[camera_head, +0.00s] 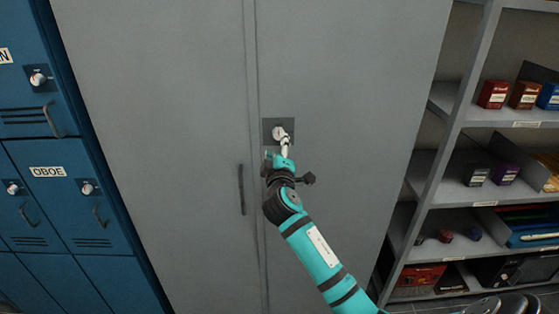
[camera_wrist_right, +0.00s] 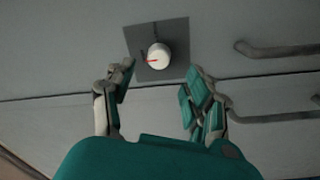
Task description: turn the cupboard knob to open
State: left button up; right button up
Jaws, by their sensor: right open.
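The grey cupboard (camera_head: 330,70) has two tall doors, both shut. Its knob (camera_head: 278,132) is white and round on a dark square plate, near the inner edge of the right door. In the right wrist view the knob (camera_wrist_right: 158,56) shows a red pointer mark on its face. My right gripper (camera_head: 285,145) is at the plate in the head view and partly overlaps the knob. In the wrist view its fingers (camera_wrist_right: 158,88) are spread apart with nothing between them, and the knob lies just beyond the fingertips. I cannot tell whether any finger touches it. My left gripper is not in view.
A dark vertical handle (camera_head: 241,189) is on the left door, and handles also show in the wrist view (camera_wrist_right: 275,50). Blue lockers (camera_head: 70,180) with knobs stand at the left. Grey open shelves (camera_head: 456,135) with small boxes stand at the right.

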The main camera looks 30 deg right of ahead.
jog(key=v, duration=0.7)
dwell(0.3)
